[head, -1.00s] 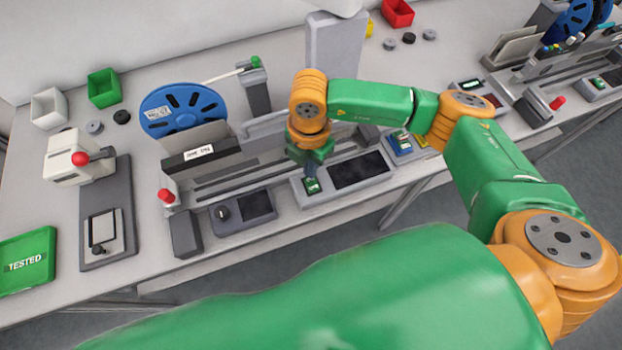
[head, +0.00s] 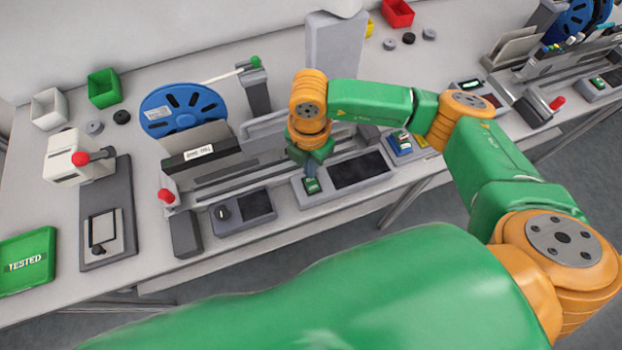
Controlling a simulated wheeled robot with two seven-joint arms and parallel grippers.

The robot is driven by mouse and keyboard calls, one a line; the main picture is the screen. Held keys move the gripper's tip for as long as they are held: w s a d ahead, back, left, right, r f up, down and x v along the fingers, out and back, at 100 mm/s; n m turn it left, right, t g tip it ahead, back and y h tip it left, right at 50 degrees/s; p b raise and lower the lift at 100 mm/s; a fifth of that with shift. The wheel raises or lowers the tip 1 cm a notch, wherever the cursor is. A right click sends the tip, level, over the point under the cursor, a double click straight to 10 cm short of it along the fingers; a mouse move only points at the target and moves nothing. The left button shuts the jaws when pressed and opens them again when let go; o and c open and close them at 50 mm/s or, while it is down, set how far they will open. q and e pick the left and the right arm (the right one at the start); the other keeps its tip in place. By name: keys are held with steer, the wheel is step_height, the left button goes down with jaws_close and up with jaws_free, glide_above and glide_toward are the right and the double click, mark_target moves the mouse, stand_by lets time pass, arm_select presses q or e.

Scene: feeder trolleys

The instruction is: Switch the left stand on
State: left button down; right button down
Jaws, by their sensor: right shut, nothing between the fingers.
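The left stand carries a blue reel (head: 205,100) and grey rails (head: 225,180) along the table. At its front is a grey switch box (head: 385,186) with a green rocker switch (head: 311,185) and a dark display (head: 357,170). My right gripper (head: 312,170) points down right at the rocker switch, shut and empty. Its fingertips are small and partly hidden by the wrist, so I cannot tell whether they touch the switch. The display shows no lit sign. My left gripper is not in view.
A control box with a knob (head: 222,212) and a red-knobbed lever (head: 166,196) sit left of the switch box. A blue-and-white device (head: 403,143) is to its right. A second stand (head: 572,70) is at the far right. A green TESTED tray (head: 27,262) lies far left.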

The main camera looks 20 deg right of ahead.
steer(key=shift+f+b, duration=0.9)
steer(key=shift+f, duration=0.1)
stand_by(0.6)
step_height(320, 180, up, 7)
steer(key=p, duration=0.5)
steer(key=shift+r+p, duration=0.15)
steer(key=shift+p, duration=0.15)
